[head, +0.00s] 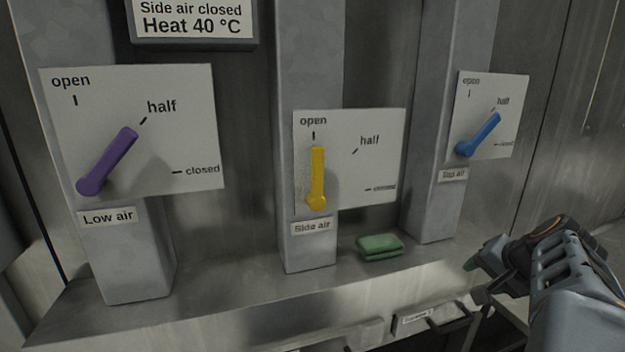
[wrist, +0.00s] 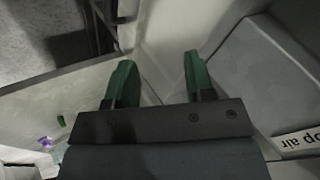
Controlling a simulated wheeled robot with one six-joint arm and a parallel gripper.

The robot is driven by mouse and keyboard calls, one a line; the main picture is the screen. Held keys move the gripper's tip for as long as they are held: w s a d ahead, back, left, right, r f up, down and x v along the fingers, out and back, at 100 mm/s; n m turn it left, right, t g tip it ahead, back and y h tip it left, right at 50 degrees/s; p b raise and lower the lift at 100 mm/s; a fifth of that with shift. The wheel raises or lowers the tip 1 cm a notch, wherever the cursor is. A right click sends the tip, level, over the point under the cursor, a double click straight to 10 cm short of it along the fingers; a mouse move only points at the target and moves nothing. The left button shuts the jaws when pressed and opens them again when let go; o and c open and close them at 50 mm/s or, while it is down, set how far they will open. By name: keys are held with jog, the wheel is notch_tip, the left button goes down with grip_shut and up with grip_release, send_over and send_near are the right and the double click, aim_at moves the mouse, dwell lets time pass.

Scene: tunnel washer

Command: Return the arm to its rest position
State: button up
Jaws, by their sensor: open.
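My gripper (wrist: 158,82) is open and empty in the wrist view, its two green fingers apart. In the head view my arm reaches in from the lower right, with the gripper (head: 484,254) low in front of the ledge, right of the Top air post. The purple Low air lever (head: 108,160) points at half. The yellow Side air lever (head: 317,178) points at open. The blue Top air lever (head: 478,134) points at half. My gripper is apart from all three levers.
A green sponge-like block (head: 379,246) lies on the metal ledge (head: 215,290) between the Side air and Top air posts. A sign (head: 193,20) at the top reads "Side air closed, Heat 40 °C". Drawer-like fronts with dark handles (head: 450,324) sit below the ledge.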

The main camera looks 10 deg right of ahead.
jog(key=s+a+f+n+g, duration=0.1)
jog(key=s+a+f+n, duration=0.2)
jog(key=a, duration=0.9)
jog(key=s+a+f+n+g, duration=0.2)
jog(key=a+f+n, duration=0.6)
jog(key=a, duration=0.4)
jog(key=shift+s+a+f+g, duration=0.3)
jog(key=shift+s+f, duration=0.2)
jog(key=shift+s, duration=0.05)
